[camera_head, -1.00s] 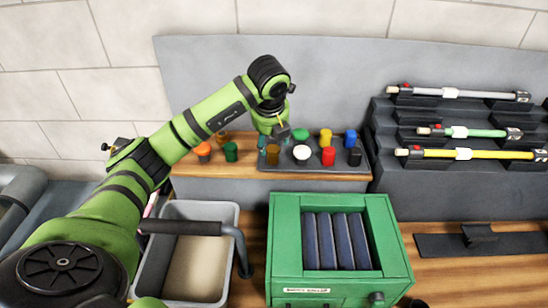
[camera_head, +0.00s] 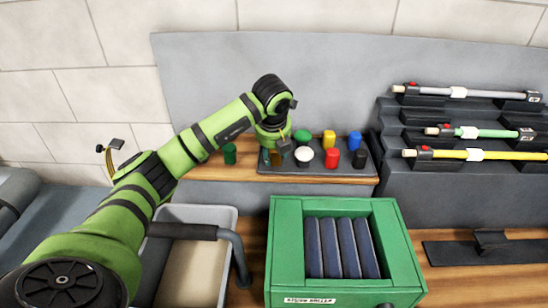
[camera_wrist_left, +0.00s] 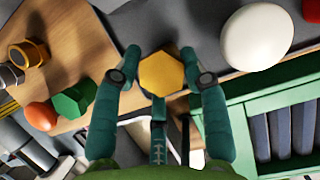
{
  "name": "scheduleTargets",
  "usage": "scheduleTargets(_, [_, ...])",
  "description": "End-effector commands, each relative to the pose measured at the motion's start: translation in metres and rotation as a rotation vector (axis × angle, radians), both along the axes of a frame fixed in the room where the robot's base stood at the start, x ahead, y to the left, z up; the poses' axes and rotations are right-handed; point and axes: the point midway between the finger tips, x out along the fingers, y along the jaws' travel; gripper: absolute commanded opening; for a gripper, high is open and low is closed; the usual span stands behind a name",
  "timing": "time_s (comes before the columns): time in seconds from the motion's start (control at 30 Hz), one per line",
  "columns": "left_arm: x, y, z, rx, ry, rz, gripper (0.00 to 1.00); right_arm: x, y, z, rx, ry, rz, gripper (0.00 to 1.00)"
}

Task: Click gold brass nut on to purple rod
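A gold hexagonal nut (camera_wrist_left: 161,73) lies between the two teal fingertips of my left gripper (camera_wrist_left: 161,55) in the left wrist view. The fingertips flank it closely on both sides; I cannot tell whether they press on it. In the head view my left gripper (camera_head: 275,154) is low at the left end of the dark tray, beside the white cap (camera_head: 304,155), and largely hides the nut. A pale greyish-lilac rod (camera_head: 472,92) lies on the top step of the rack at the right; its purple tint is faint. My right gripper is not in view.
The dark tray (camera_head: 318,171) holds several coloured caps close to the gripper. A green cap (camera_head: 229,154) stands to its left. Green and yellow rods lie below the lilac one on the stepped rack (camera_head: 400,190). A green box (camera_head: 285,235) and grey bin (camera_head: 226,216) stand in front.

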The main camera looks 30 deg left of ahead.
Motion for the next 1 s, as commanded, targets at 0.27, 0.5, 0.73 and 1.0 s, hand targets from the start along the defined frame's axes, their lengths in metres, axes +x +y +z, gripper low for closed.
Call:
scheduleTargets(0.27, [0.000, -0.001, -0.001, -0.001, 0.002, -0.001, 0.00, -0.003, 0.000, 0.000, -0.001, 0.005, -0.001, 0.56])
scheduleTargets(0.5, [0.000, -0.001, 0.005, 0.000, 0.001, -0.001, 0.00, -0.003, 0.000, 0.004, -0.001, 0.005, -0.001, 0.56])
scheduleTargets(0.73, [0.000, 0.000, 0.025, -0.001, -0.002, -0.001, 0.00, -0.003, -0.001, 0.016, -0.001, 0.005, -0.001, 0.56])
scheduleTargets(1.0, [0.000, 0.000, 0.047, 0.000, -0.001, 0.000, 0.00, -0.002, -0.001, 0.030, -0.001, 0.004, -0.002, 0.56])
